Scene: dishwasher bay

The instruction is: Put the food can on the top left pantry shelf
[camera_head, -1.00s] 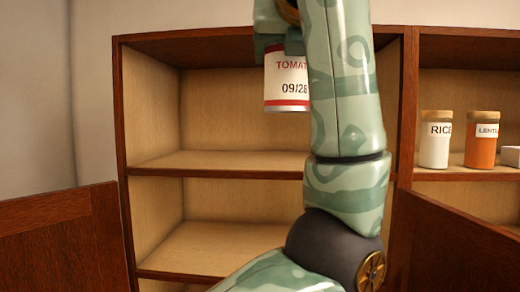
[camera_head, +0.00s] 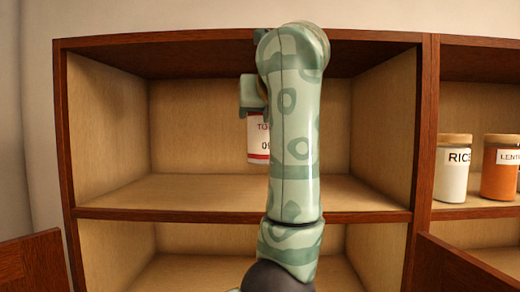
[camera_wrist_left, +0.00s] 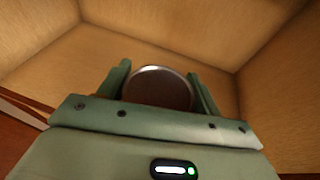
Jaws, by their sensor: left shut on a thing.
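The food can (camera_head: 257,138), white with red bands and partly readable red and black lettering, is inside the top left pantry shelf compartment. My left arm hides its right part in the head view. My left gripper (camera_head: 252,94) is shut on it from above. In the left wrist view, the can's round metal top (camera_wrist_left: 160,86) sits between both fingers of the gripper (camera_wrist_left: 159,70). The can looks upright, and its lower edge appears above the top left shelf board (camera_head: 130,195). My right gripper is not in view.
The compartment has wooden side walls, a back wall and a dark top edge (camera_head: 150,40); no other item shows on its board. A rice jar (camera_head: 452,170) and a lentil jar (camera_head: 499,170) stand in the right compartment. Open doors (camera_head: 32,265) flank the lower front.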

